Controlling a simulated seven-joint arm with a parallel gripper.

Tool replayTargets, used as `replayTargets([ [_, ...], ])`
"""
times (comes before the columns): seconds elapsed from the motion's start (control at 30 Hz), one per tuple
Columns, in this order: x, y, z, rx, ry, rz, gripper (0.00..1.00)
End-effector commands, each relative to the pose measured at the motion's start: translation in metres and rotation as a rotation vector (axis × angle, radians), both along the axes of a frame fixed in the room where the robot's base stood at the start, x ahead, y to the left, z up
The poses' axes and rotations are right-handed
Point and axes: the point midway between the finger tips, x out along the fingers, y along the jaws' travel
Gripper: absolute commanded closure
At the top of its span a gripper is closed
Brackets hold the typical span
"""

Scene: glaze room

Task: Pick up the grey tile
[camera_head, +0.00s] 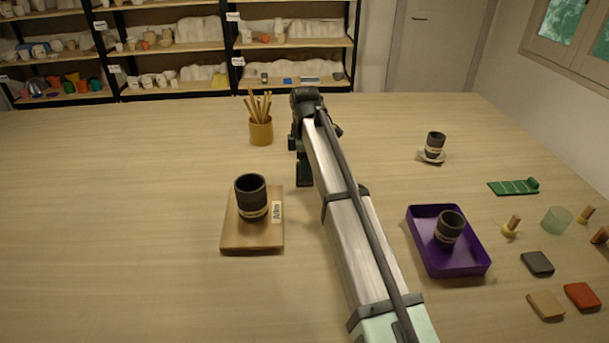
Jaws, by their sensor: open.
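The grey tile (538,262) lies flat on the table at the right, a dark square slab with rounded corners. Nothing covers it.
A purple tray (468,270) holding a dark cup (449,228) stands between my arm and the grey tile. Behind the tile are a wooden-handled tool (511,227), a pale green glass (556,220) and a green strip (513,187). A wooden board (238,240) bears another dark cup (251,197). The left table is clear.

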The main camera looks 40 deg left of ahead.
Motion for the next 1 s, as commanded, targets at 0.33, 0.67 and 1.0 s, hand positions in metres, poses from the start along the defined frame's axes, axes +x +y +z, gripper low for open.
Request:
replayTargets([
  [0.33, 0.000, 0.000, -0.021, 0.001, -0.001, 0.000, 0.53],
  [0.67, 0.000, 0.000, -0.021, 0.000, 0.000, 0.000, 0.79],
  [1.0, 0.000, 0.000, -0.021, 0.000, 0.000, 0.000, 1.00],
])
